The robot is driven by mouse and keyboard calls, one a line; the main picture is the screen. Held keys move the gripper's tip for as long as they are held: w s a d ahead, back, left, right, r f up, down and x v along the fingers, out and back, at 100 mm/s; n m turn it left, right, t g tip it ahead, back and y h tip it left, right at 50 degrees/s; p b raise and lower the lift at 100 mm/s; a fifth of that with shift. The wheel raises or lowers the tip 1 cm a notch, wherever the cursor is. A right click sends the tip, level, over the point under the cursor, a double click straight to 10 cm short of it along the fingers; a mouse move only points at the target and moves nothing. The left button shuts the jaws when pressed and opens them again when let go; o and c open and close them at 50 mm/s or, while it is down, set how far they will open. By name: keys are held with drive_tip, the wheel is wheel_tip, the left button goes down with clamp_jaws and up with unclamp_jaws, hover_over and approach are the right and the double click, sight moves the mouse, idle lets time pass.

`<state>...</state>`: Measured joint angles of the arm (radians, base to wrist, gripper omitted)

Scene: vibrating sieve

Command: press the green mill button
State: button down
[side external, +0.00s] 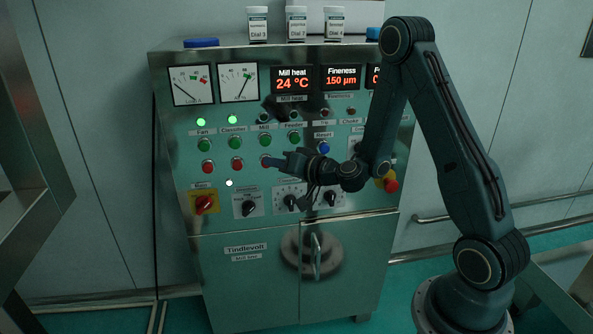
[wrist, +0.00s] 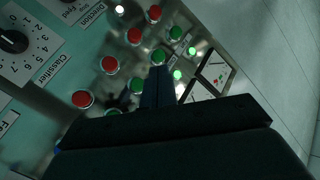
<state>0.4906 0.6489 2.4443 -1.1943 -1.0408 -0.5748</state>
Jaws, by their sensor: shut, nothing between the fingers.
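In the side view the green mill button (side external: 264,140) sits in the row of green buttons, above a red button in the same column. In the wrist view it appears as the green button (wrist: 136,84) just left of the fingers. My gripper (side external: 270,162) is shut and empty, in front of the panel. In the side view its tips overlap the red button below the mill button. In the wrist view the shut fingers (wrist: 158,73) point at the panel beside the mill button. Whether they touch the panel cannot be told.
The green classifier button (side external: 235,142) and green feeder button (side external: 293,137) flank the mill button. The fan lamp (side external: 201,121) and classifier lamp (side external: 232,119) glow green; the mill lamp (side external: 263,117) looks dark. A red emergency-style button (side external: 391,184) is at the right.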

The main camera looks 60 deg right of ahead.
sight(261, 143)
drive_tip(key=shift+w+d, duration=0.1)
drive_tip(key=shift+w+d, duration=2.95)
drive_tip(key=shift+d, duration=0.05)
drive_tip(key=shift+w+d, duration=0.65)
drive_tip(key=shift+w, duration=0.05)
idle(1.7)
drive_tip(key=shift+s+a, duration=0.1)
drive_tip(key=shift+s, duration=0.05)
drive_tip(key=shift+s+a, duration=0.55)
drive_tip(key=shift+s+a, duration=0.1)
drive_tip(key=shift+a, duration=0.05)
idle(0.3)
drive_tip(key=shift+s+a, duration=1.65)
